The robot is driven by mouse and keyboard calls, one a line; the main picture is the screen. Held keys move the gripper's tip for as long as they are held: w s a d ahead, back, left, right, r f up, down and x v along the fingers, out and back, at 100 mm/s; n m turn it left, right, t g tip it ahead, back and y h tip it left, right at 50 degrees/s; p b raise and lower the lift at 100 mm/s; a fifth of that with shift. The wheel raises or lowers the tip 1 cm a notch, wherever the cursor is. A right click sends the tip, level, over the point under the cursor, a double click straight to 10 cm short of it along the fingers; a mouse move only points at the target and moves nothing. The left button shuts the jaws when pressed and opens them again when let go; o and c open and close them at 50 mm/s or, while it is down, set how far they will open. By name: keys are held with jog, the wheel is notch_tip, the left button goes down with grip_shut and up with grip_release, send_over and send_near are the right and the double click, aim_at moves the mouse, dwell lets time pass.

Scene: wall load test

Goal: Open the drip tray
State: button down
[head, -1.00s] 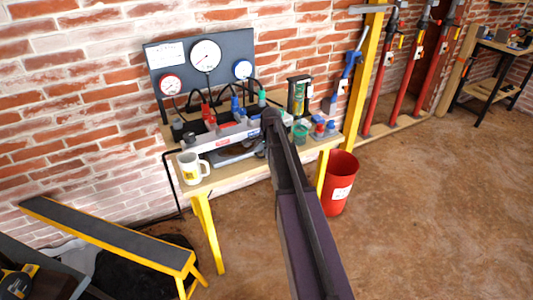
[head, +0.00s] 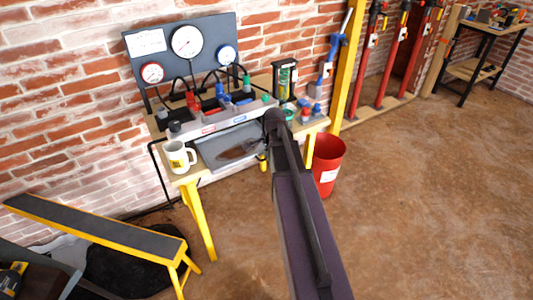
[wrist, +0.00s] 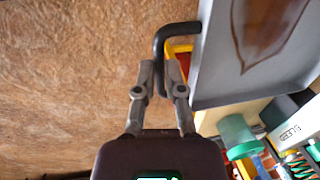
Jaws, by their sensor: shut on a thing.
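The drip tray (head: 212,155) is a grey shallow tray with a brown oily patch on its floor. It sticks out from under the pale front rail of the bench unit in the head view. In the wrist view the tray (wrist: 213,75) fills the upper right, with a black bent handle (wrist: 163,38) on its near edge. My gripper (wrist: 163,78) is shut on this handle, one finger on each side. In the head view my dark arm hides the gripper and the handle.
A white mug (head: 179,158) stands on the bench left of the tray. A red bin (head: 327,165) stands on the floor to the right. A yellow-legged sloped bench (head: 100,230) is at lower left. The floor in front and to the right is clear.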

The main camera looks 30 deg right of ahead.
aim_at(252, 141)
jog(key=c, duration=0.7)
grip_release()
jog(key=shift+w, duration=0.2)
jog(key=w, duration=1.1)
jog(key=shift+w+a, duration=0.15)
jog(key=shift+w, duration=0.25)
jog(key=shift+s+r+p, duration=0.3)
jog(key=shift+r+p, duration=0.25)
jog(key=shift+p, duration=0.1)
notch_tip(252, 141, up, 13)
jog(key=s+p, duration=0.3)
jog(key=p, duration=1)
jog(key=s+a+n, duration=0.5)
jog(key=s+a, duration=0.1)
jog(key=a, duration=0.1)
jog(key=s+a+n+g, duration=0.1)
jog(key=s+a+n, duration=0.5)
jog(key=s+a, duration=0.1)
jog(key=s+a+n+g, duration=0.1)
jog(key=s+a+n, duration=0.5)
jog(key=s+a, duration=0.1)
jog(key=shift+a, duration=0.65)
